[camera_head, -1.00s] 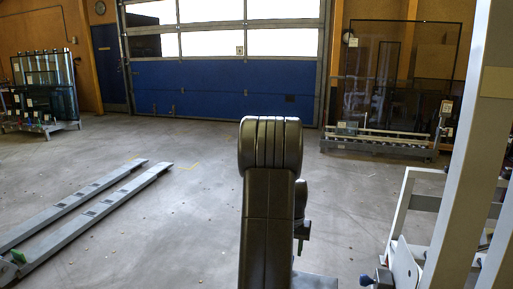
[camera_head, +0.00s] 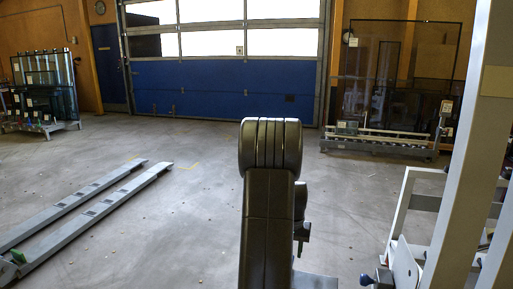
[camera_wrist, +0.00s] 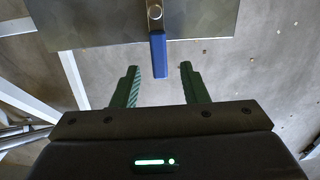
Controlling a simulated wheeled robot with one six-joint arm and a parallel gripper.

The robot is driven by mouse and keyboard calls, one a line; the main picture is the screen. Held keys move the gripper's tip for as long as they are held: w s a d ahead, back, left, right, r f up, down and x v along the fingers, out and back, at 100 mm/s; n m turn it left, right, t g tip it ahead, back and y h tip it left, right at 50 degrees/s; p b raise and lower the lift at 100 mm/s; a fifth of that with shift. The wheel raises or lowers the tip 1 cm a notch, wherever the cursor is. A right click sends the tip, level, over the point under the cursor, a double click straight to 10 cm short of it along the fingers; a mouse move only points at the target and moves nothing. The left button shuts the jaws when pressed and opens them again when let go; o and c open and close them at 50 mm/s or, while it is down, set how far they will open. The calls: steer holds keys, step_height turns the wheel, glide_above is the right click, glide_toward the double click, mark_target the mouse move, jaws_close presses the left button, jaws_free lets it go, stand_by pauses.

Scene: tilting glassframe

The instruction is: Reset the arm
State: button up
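In the wrist view my gripper (camera_wrist: 158,88) is open, its two green fingers wide apart with nothing held between them. A blue handle (camera_wrist: 158,55) hangs from a round pivot on a grey metal plate (camera_wrist: 95,22), just beyond the fingertips and in line with the gap. I cannot tell how far below or ahead it lies. In the head view my dark arm (camera_head: 270,200) stands upright in the middle, and the gripper itself is hidden there.
A white frame with a blue knob (camera_head: 366,280) and a pale post (camera_head: 465,150) stand close at the right. Grey floor rails (camera_head: 100,215) lie at the left. The middle floor is clear.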

step_height(320, 180, down, 4)
steer(key=shift+r, duration=0.15)
steer(key=shift+s+d+r+m+b, duration=0.2)
steer(key=shift+d+m+b, duration=0.25)
steer(key=shift+m, duration=0.55)
